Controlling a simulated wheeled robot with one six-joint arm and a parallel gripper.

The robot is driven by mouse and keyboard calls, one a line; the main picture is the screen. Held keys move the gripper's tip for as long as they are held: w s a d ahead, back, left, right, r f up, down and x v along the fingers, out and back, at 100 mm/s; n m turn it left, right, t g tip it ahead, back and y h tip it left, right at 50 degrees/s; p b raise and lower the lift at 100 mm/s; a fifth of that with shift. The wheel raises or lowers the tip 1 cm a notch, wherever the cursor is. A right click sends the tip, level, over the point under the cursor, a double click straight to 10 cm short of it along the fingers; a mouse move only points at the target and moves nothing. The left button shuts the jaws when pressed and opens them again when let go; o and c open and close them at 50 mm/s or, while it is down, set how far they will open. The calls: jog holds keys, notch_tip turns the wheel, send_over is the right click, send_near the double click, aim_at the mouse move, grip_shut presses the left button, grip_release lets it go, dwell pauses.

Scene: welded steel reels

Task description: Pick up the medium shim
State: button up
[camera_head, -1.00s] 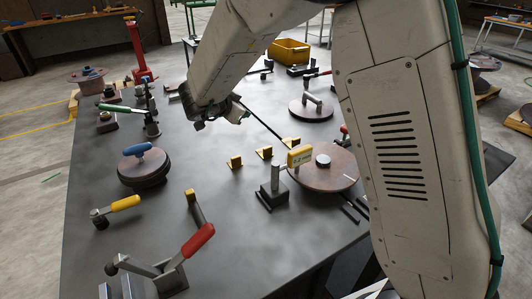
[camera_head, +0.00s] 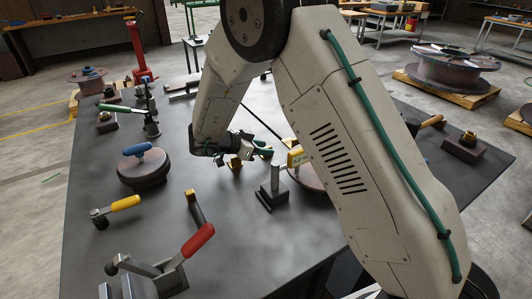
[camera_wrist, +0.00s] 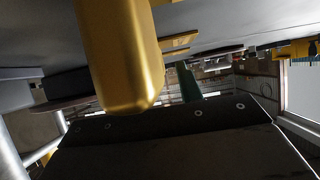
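Small golden L-shaped shims stand on the dark table; one (camera_head: 235,166) shows in the head view just below my gripper (camera_head: 246,154). The other shims in the row are hidden behind my gripper and arm, so I cannot tell which is medium. My gripper is low over the table by the row, its fingers too small and overlapped to read. In the wrist view, a big golden piece with rounded corners (camera_wrist: 122,50) fills the upper middle, very close; I cannot tell whether it is held. Smaller golden pieces (camera_wrist: 180,42) lie beyond it.
A yellow-handled clamp (camera_head: 272,190) stands right of my gripper, beside a partly hidden brown disc (camera_head: 308,178). A dark disc with blue handle (camera_head: 143,166) is at left. Red-handled (camera_head: 197,240) and other yellow-handled (camera_head: 124,203) clamps stand in front. The table between is clear.

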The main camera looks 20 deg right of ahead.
jog(key=shift+w+d+f, duration=0.1)
jog(key=shift+d+f, duration=0.1)
jog(key=shift+d, duration=0.1)
grip_shut()
jog(key=shift+r, duration=0.15)
notch_tip(320, 180, up, 10)
dwell(0.7)
